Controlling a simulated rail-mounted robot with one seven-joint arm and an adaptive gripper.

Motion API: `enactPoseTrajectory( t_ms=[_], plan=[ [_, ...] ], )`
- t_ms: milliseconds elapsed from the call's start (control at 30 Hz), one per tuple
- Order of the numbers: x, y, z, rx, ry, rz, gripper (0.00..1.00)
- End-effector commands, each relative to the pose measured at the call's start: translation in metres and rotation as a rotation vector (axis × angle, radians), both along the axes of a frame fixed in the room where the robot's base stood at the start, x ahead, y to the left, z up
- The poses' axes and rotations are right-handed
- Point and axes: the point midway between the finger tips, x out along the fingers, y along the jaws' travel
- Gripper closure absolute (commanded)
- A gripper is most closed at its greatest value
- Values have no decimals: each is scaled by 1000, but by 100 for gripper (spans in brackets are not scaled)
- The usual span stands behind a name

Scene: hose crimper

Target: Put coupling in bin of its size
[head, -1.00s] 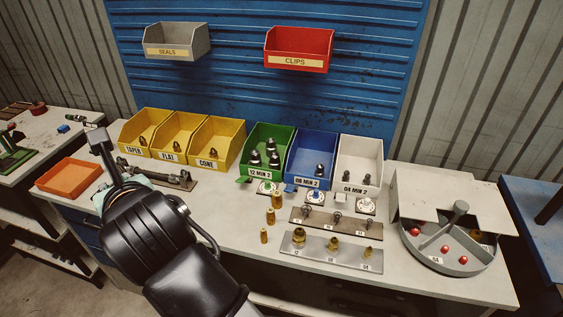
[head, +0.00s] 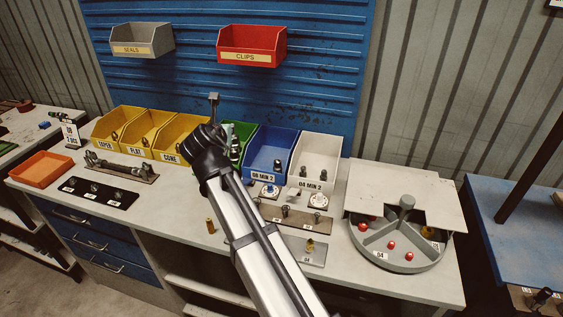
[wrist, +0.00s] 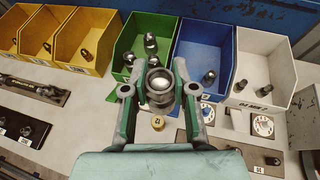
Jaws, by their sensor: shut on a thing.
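My gripper (wrist: 160,92) is shut on a steel coupling (wrist: 159,82), whose round end faces the wrist camera. In the wrist view it is held in front of the green bin (wrist: 126,38), overlapping its front edge; its height above the bench is unclear. The green bin (head: 249,132) holds several dark couplings and is partly hidden by my arm in the head view. To its right stand the blue bin (head: 270,147), labelled 08 MIN 2, and the white bin (head: 320,149), labelled 04 MIN 2, both with couplings inside. My arm hides the held coupling in the head view.
Yellow bins (head: 150,131) stand left of the green bin. Dials and a fitting rack (head: 290,217) lie in front of the bins. A divided carousel (head: 385,262) sits at right, an orange tray (head: 40,168) at far left. Red (head: 252,36) and grey bins hang above.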

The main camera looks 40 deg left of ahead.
Motion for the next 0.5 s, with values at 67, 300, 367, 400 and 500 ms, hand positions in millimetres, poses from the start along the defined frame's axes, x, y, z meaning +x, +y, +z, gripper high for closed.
enactPoseTrajectory(
  t_ms=[67,300,367,400,500],
  plan=[
    [37,17,-16,-3,0,-64,100],
    [137,39,-62,-4,0,-259,100],
    [161,44,-73,-3,0,-306,100],
    [176,46,-80,-2,0,-337,100],
    [210,50,-96,-2,-1,-404,100]
  ],
)
